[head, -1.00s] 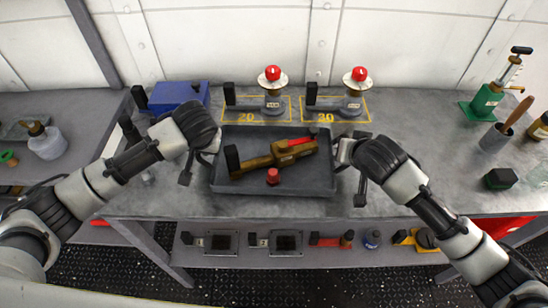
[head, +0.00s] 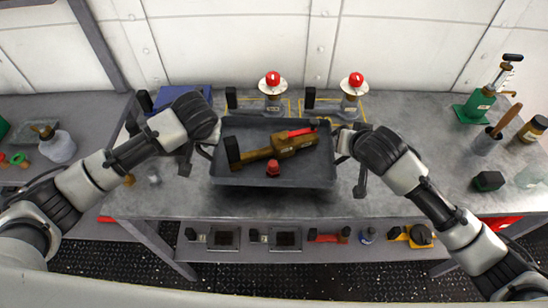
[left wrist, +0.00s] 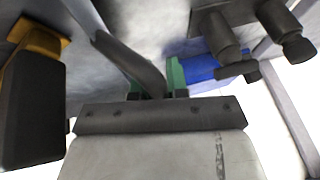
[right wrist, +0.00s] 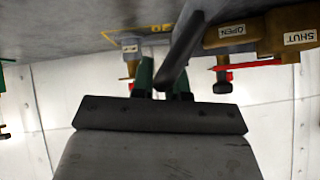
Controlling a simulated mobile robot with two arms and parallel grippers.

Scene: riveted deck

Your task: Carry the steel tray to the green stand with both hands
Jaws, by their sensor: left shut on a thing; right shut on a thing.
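The dark grey steel tray (head: 230,182) is held level above the metal bench, with a shadow under it. It carries a brass valve (head: 285,145) with a red lever and black handle, and a small red-topped part (head: 272,168). My left gripper (head: 209,150) is shut on the tray's left side; its green-tipped jaws also show around a dark bar in the left wrist view (left wrist: 165,78). My right gripper (head: 342,143) is shut on the right side, as the right wrist view (right wrist: 163,82) also shows.
Two red-topped valves (head: 273,92) (head: 352,94) stand behind the tray in yellow outlines. A blue box (head: 182,97) is behind my left gripper. A side bench with a bottle (head: 57,147) lies left.

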